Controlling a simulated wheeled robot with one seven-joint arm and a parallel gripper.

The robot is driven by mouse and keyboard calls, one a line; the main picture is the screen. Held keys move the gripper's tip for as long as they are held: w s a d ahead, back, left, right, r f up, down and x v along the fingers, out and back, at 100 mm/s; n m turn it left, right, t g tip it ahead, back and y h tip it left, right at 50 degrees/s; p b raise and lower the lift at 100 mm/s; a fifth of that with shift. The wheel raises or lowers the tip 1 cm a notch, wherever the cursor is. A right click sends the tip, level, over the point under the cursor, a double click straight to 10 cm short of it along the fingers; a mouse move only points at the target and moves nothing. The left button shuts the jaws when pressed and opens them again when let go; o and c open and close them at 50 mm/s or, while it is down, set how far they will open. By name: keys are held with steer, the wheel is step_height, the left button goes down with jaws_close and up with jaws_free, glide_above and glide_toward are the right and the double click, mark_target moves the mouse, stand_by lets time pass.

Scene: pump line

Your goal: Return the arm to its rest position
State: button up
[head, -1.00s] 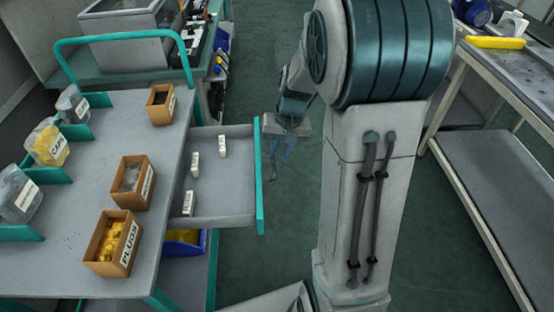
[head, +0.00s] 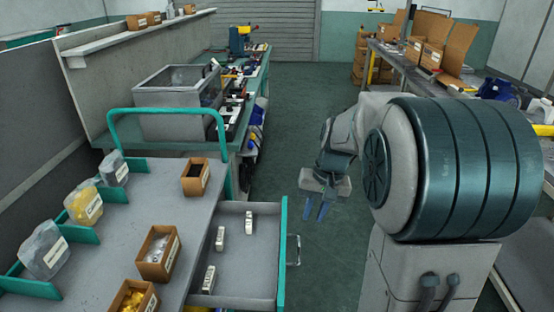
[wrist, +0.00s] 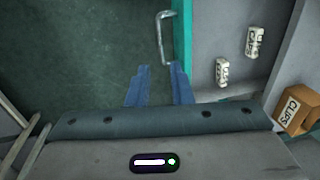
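My gripper (head: 322,213) hangs empty over the green floor, to the right of and beyond the cart's open drawer (head: 262,270). In the wrist view its two blue fingers (wrist: 157,82) stand apart with nothing between them. The drawer's metal handle (wrist: 163,38) shows just beyond the fingers in that view. My arm reaches forward from the large teal shoulder at the right of the head view.
The cart (head: 105,240) carries tan boxes (head: 195,177) and clear bins (head: 84,204). A workbench (head: 185,148) stands behind it, another bench (head: 400,60) at right. The aisle between is clear.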

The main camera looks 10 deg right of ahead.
steer(key=s+a+r+n+t+h+p, duration=0.1)
steer(key=s+a+r+p, duration=0.2)
steer(key=s, duration=0.5)
steer(key=s+a+r+n+t+h+p, duration=0.1)
steer(key=s+a+r+n+p, duration=0.1)
steer(key=s+r+p, duration=0.3)
steer(key=s+a+r, duration=0.1)
steer(key=s, duration=0.2)
steer(key=shift+r, duration=0.4)
